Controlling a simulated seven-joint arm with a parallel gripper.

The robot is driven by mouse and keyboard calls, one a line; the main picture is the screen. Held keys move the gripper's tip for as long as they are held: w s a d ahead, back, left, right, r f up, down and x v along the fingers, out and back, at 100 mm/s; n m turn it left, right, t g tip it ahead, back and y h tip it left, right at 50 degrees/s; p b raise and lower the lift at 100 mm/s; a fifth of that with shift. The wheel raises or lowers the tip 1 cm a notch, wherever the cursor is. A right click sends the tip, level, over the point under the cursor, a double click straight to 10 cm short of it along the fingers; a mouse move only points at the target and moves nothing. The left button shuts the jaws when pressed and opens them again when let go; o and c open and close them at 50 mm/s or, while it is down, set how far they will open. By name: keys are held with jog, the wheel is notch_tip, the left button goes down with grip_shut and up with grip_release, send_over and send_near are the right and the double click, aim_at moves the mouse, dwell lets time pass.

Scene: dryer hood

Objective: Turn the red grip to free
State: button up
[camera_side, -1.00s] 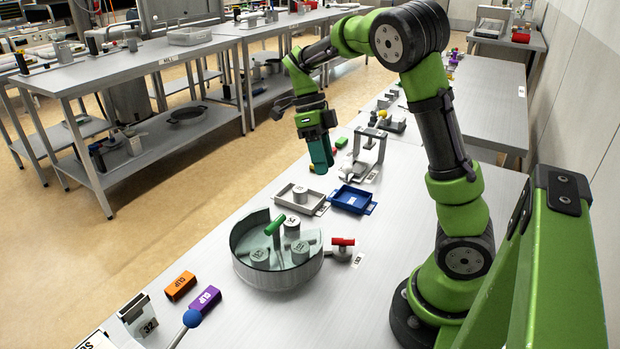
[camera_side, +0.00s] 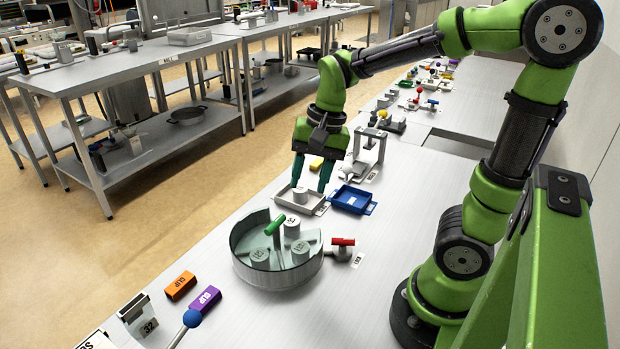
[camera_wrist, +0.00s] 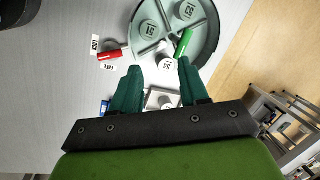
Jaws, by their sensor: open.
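The red grip (camera_side: 343,241) sits on a small grey base beside the right side of the round grey dryer bowl (camera_side: 277,279). A LOCK label (camera_side: 358,260) lies to its right. In the wrist view the red grip (camera_wrist: 110,54) points left, with the LOCK label (camera_wrist: 95,43) and a FREE label (camera_wrist: 107,67) near it. My gripper (camera_side: 311,185) hangs over the grey tray, behind the bowl and apart from the red grip. Its two green fingers are spread and empty, and they also show in the wrist view (camera_wrist: 157,85).
Orange (camera_side: 180,285) and purple (camera_side: 206,298) clips lie at the front left.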

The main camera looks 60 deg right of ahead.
jog(key=s+a+r+n+t, duration=0.5)
jog(key=a+n, duration=0.1)
jog(key=n, duration=0.1)
jog(key=shift+s+n, duration=0.2)
jog(key=shift+n, duration=0.1)
